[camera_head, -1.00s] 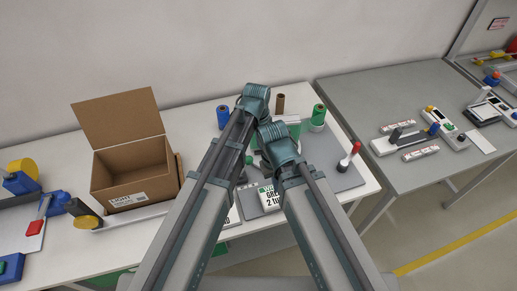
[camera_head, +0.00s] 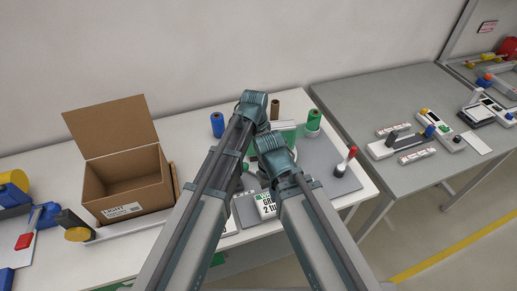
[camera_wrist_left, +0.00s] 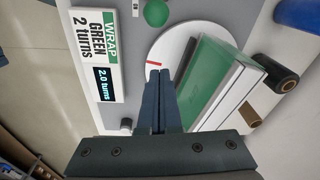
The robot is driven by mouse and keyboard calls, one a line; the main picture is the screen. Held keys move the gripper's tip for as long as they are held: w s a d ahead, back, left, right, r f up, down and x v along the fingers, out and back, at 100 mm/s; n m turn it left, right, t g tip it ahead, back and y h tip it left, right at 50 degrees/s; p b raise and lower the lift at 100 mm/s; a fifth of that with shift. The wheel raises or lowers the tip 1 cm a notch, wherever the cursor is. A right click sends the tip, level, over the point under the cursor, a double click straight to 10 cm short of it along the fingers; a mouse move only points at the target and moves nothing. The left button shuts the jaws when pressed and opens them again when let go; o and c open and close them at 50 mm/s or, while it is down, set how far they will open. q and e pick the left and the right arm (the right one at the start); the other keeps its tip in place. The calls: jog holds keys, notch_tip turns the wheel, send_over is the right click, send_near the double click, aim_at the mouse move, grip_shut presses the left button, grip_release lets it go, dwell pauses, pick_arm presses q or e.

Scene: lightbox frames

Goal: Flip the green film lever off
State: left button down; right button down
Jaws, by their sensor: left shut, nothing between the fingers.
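A green ball knob (camera_wrist_left: 155,12), which looks like the top of the green film lever, shows at the top edge of the left wrist view; its stem is hidden. A small green spot (camera_head: 245,167) between my arms in the head view may be the same knob. My left gripper (camera_wrist_left: 158,75) is shut and empty, its tips over the white turntable (camera_wrist_left: 160,48) near a red mark, apart from the knob. A green-wrapped block (camera_wrist_left: 213,75) sits on the turntable. The display (camera_wrist_left: 106,84) reads 2.0 turns. My right gripper is hidden behind the arms.
A WRAP GREEN 2 turns sign (camera_wrist_left: 92,40) stands beside the turntable. A green film roll (camera_head: 313,121), blue roll (camera_head: 217,124) and brown roll (camera_head: 275,109) stand at the back. A red-knobbed lever (camera_head: 346,161) is at right. An open cardboard box (camera_head: 122,185) stands left.

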pick_arm(q)
jog(key=f+b, duration=0.4)
jog(key=f, duration=0.1)
jog(key=f+b, duration=0.3)
jog(key=shift+w+d, duration=0.25)
jog(key=shift+w, duration=0.1)
jog(key=a, duration=0.1)
jog(key=s+a+r+p, duration=0.1)
jog(key=s+a, duration=0.1)
jog(key=shift+a+r+p, duration=0.2)
jog(key=shift+r+p, duration=0.2)
jog(key=shift+a, duration=0.1)
jog(key=shift+s+a+r+h, duration=0.1)
jog(key=shift+a+r+h, duration=0.05)
jog(key=shift+a+h, duration=0.15)
